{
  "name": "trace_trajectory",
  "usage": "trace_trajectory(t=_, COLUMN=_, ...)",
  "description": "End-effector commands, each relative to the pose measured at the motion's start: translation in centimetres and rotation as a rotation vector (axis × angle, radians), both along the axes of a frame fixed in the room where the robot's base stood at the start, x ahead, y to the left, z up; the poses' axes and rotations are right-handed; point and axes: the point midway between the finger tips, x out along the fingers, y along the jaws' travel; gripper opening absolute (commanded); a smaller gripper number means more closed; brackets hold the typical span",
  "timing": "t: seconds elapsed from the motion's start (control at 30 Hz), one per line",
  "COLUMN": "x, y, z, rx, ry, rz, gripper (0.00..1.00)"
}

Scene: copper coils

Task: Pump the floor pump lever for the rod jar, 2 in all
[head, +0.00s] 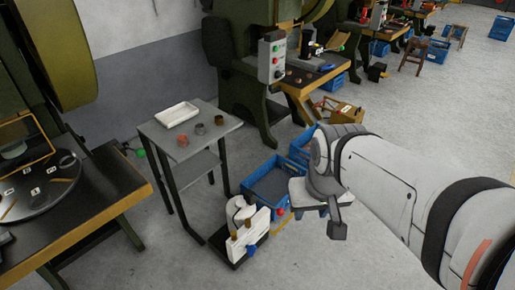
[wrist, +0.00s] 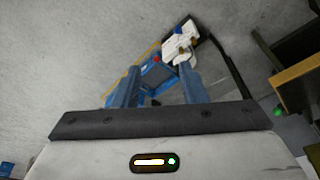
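The floor pump stands on the floor in the lower middle of the head view, a white block (head: 246,234) with brass-coloured parts on a dark base. A white rounded jar (head: 237,209) stands just behind it. The pump also shows in the wrist view (wrist: 181,45), beyond the fingers. I cannot clearly pick out its lever. My gripper (head: 335,222) hangs to the right of the pump and apart from it. In the wrist view my gripper (wrist: 159,78) has its two fingers spread, with nothing held between them.
A grey side table (head: 191,133) with a white tray (head: 177,114) and copper coils stands to the left. A press table (head: 95,218) fills the left edge.

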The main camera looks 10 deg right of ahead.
Motion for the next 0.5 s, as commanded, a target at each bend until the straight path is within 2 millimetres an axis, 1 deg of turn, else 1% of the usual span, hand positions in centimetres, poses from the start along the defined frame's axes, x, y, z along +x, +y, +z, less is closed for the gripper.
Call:
trace_trajectory(t=0.03, x=0.00, y=0.00, z=0.00, rx=0.000, ry=0.000, rz=0.000, gripper=0.35)
trace_trajectory(t=0.07, x=0.00, y=0.00, z=0.00, rx=0.000, ry=0.000, rz=0.000, gripper=0.32)
trace_trajectory(t=0.43, x=0.00, y=0.00, z=0.01, rx=0.000, ry=0.000, rz=0.000, gripper=0.02)
trace_trajectory(t=0.47, x=0.00, y=0.00, z=0.00, rx=0.000, ry=0.000, rz=0.000, gripper=0.00)
trace_trajectory(t=0.5, x=0.00, y=0.00, z=0.00, rx=0.000, ry=0.000, rz=0.000, gripper=0.00)
